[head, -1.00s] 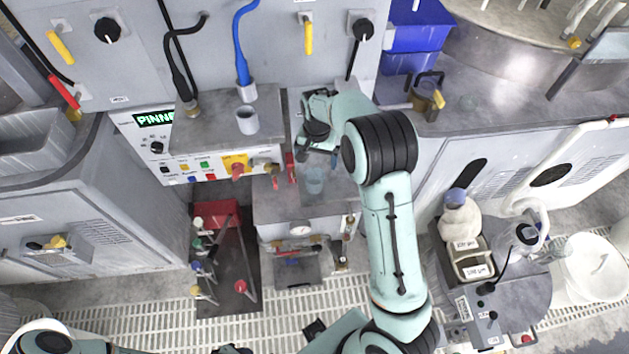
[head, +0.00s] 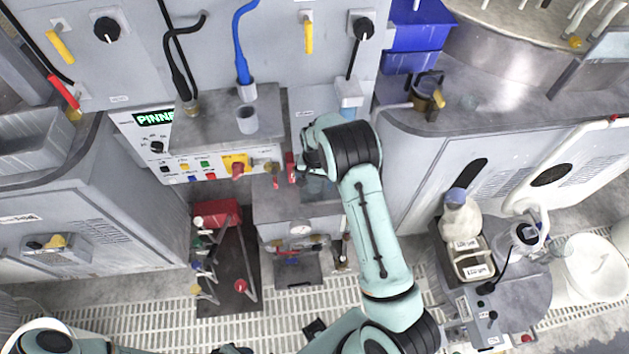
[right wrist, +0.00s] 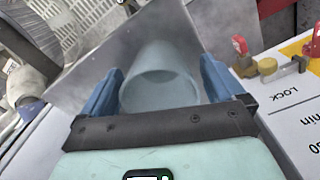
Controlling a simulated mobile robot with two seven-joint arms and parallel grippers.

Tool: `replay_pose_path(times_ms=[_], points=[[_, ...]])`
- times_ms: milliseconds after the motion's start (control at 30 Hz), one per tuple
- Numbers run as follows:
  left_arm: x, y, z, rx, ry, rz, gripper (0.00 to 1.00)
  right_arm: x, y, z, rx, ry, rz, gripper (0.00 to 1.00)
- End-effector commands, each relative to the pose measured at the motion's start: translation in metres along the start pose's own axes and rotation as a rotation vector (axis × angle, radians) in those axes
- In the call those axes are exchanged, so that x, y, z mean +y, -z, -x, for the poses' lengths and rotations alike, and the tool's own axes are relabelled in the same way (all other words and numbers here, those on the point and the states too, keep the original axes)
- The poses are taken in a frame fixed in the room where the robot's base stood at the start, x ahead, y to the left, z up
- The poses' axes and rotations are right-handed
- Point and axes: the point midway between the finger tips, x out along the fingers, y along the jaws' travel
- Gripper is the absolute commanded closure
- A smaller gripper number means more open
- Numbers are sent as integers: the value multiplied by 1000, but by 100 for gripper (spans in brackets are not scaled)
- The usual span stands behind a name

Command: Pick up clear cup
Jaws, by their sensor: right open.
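The clear cup (right wrist: 160,82) is a translucent, bluish cup with its round mouth facing the camera in the right wrist view. It stands between the two blue fingers of my right gripper (right wrist: 162,68), which are open, one on each side of it. I cannot tell whether either finger touches it. In the head view my right gripper (head: 310,168) is over the grey ledge below the panel, and my wrist hides most of the cup there. My left gripper is not in view.
Red-handled valves (head: 290,168) stand just left of my right gripper, and they also show at right in the wrist view (right wrist: 241,46). A red box (head: 216,213) sits lower left.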

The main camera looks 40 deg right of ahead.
Motion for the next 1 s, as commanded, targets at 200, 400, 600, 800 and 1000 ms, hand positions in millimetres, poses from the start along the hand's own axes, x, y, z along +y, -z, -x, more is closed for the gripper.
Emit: replay_pose_path(times_ms=[200,400,600,800,1000], points=[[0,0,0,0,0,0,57,0,0,0,1,1,0,14],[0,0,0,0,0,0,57,0,0,0,1,1,1,59],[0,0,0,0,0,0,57,0,0,1,1,1,1,59],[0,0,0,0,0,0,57,-1,1,10,3,3,1,59],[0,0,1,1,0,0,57,-2,1,38,5,5,2,59]])
